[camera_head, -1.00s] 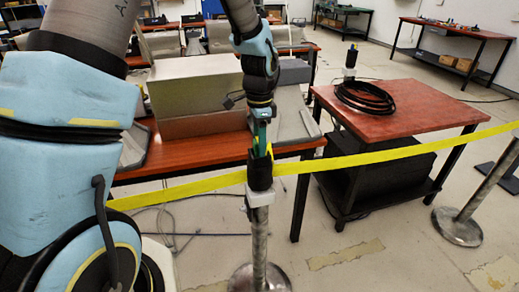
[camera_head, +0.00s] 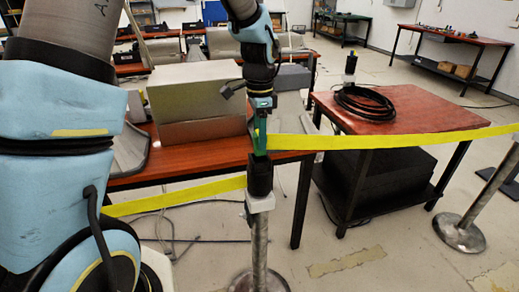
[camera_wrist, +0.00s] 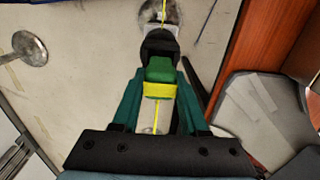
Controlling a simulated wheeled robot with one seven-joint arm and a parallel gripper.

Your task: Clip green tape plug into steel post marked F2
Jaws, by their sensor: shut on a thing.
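My gripper (camera_head: 260,128) is shut on the green tape plug (camera_wrist: 160,70), which has a yellow band across it in the wrist view. The yellow tape (camera_head: 390,140) runs from the plug to the right. Below the plug stands a steel post (camera_head: 260,245) with a black head (camera_head: 260,180) and a white label (camera_head: 262,202), whose marking I cannot read. In the head view the plug is just above the black head, which lies beyond the plug in the wrist view (camera_wrist: 160,45). Whether they touch is hard to tell.
Another yellow tape (camera_head: 180,197) reaches the black head from the left. A second steel post (camera_head: 480,205) stands at the right. A red-topped table (camera_head: 430,115) with coiled black cable (camera_head: 365,103) and a wooden desk (camera_head: 190,165) with boxes stand behind.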

